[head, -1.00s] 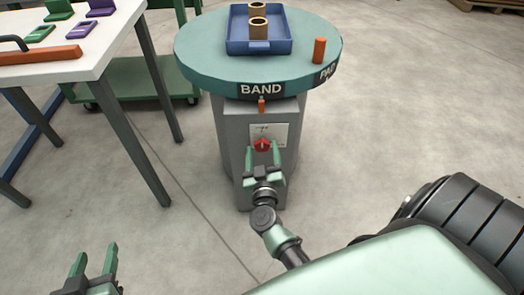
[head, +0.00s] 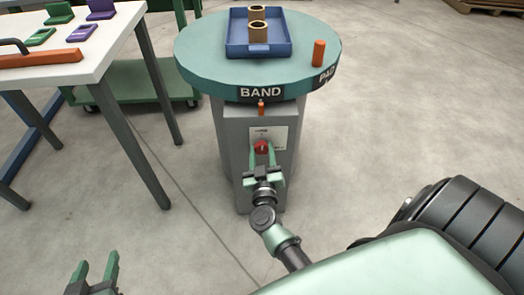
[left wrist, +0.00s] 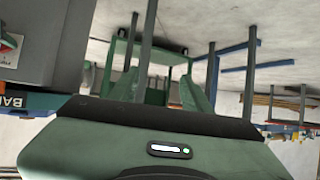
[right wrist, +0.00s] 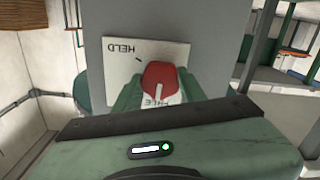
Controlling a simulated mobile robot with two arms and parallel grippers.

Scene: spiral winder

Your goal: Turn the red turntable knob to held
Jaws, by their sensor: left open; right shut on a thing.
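The red knob (head: 262,146) sits on a white plate (head: 280,137) on the front of the grey pedestal. My right gripper (head: 262,151) is shut on it, one green finger on each side. In the right wrist view the knob (right wrist: 158,76) has a white line pointing down in the picture, towards a partly hidden label on the plate. The word HELD (right wrist: 120,49) shows upside down at the plate's upper left, away from the line. My left gripper (head: 97,268) is open and empty at the lower left, far from the pedestal.
The round green turntable (head: 205,68) tops the pedestal, with a blue tray (head: 260,49) holding two tan rings and an orange peg (head: 319,52) on it. A small orange pin (head: 261,107) is below the BAND label. A white table (head: 110,40) stands left.

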